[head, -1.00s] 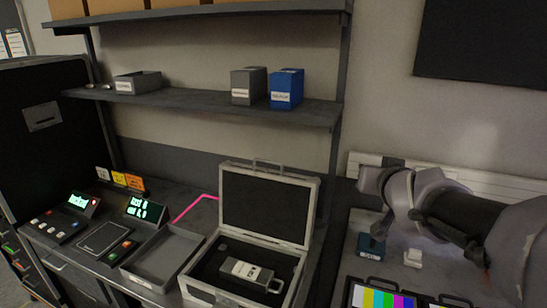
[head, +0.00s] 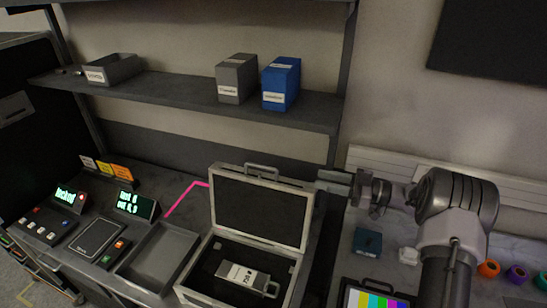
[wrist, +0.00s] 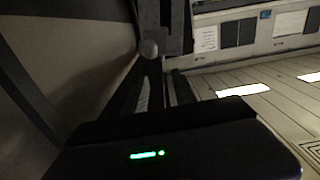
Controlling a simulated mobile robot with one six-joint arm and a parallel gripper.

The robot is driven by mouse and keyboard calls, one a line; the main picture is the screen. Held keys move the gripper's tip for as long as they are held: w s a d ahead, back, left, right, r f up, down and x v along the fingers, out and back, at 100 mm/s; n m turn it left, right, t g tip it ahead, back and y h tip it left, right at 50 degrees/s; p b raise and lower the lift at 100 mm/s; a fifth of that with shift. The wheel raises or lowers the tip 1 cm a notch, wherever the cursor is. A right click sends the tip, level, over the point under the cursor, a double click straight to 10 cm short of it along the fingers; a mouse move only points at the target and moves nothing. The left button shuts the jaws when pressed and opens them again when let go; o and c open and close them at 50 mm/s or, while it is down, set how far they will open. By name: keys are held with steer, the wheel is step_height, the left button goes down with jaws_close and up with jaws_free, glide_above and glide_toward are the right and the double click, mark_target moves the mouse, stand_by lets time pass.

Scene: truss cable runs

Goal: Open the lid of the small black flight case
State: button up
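A small flight case (head: 194,294) with a black interior and pale metal edging stands on the bench at lower middle in the head view. Its lid (head: 262,207) stands up, open, leaning slightly back, with a handle on its top edge. A grey labelled device (head: 240,275) with a loop handle lies inside. My gripper (head: 325,181) is to the right of the lid's upper right corner, pointing left. Its two fingers look apart with nothing between them. Whether a fingertip touches the lid edge is unclear. The wrist view does not clearly show the case.
A shelf (head: 180,103) above holds a grey tray (head: 112,70), a grey box (head: 237,80) and a blue box (head: 281,85). An empty grey tray (head: 160,258) sits left of the case. A blue block (head: 368,242) and a colour-bar screen (head: 375,298) lie below my arm.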

mark_target(274, 169)
steer(key=x, duration=1.5)
steer(key=shift+s+a+r, duration=0.1)
steer(key=shift+s+a, duration=0.05)
steer(key=shift+a, duration=0.25)
jaws_close()
stand_by(0.4)
